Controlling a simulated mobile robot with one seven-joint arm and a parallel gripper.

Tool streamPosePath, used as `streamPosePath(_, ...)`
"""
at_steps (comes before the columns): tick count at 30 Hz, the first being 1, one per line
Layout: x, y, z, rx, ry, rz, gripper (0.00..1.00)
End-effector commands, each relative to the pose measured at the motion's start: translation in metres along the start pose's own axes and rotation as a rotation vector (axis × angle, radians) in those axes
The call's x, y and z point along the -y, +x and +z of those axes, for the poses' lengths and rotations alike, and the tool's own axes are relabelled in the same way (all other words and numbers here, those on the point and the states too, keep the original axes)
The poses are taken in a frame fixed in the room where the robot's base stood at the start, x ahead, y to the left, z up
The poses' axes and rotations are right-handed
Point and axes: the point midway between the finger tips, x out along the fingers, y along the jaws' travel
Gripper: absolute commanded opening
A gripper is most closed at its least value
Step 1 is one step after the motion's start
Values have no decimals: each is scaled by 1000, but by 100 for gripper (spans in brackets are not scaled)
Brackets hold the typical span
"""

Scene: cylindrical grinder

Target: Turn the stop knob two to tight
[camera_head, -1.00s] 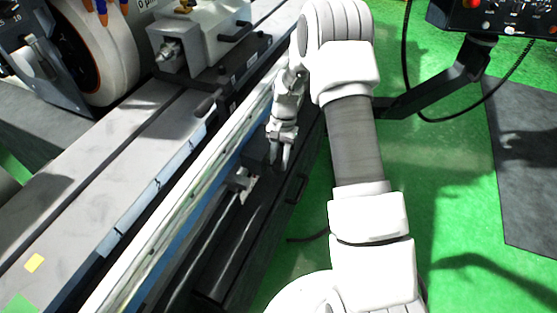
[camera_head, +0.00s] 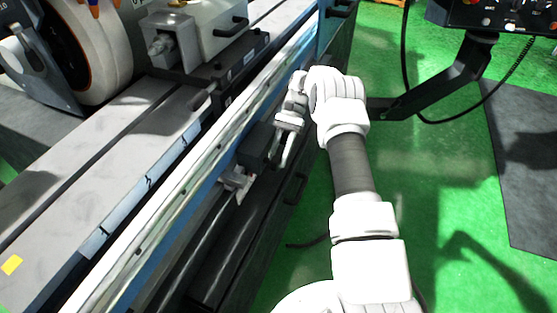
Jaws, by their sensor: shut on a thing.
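My gripper (camera_head: 281,163) is at the front side of the machine, beside a dark block (camera_head: 258,145) on the long rail. Its light fingers point down and look close together, shut on a small part at the block's side. This part appears to be the stop knob; the fingers and the block hide it, so its turn angle cannot be read. A small metal fitting (camera_head: 238,181) sits just below and left of the block, at the end of a dark rod (camera_head: 208,232).
The machine table (camera_head: 100,185) and its pale front rail run diagonally on the left. The grinding wheel (camera_head: 85,50) and a grey headstock (camera_head: 207,35) stand at upper left. A control panel on a dark arm (camera_head: 450,75) is at upper right. Green floor (camera_head: 440,190) is free at right.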

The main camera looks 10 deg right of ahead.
Motion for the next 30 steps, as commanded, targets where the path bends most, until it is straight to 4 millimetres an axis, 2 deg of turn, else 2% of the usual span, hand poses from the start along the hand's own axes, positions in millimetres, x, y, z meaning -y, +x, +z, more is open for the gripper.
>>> streamPosePath(16,0,0,-1,23,1,0,0)
streamPosePath(17,0,0,-1,23,1,0,35)
streamPosePath(18,0,0,-1,23,1,1,42)
streamPosePath(30,0,-1,1,23,1,1,44)
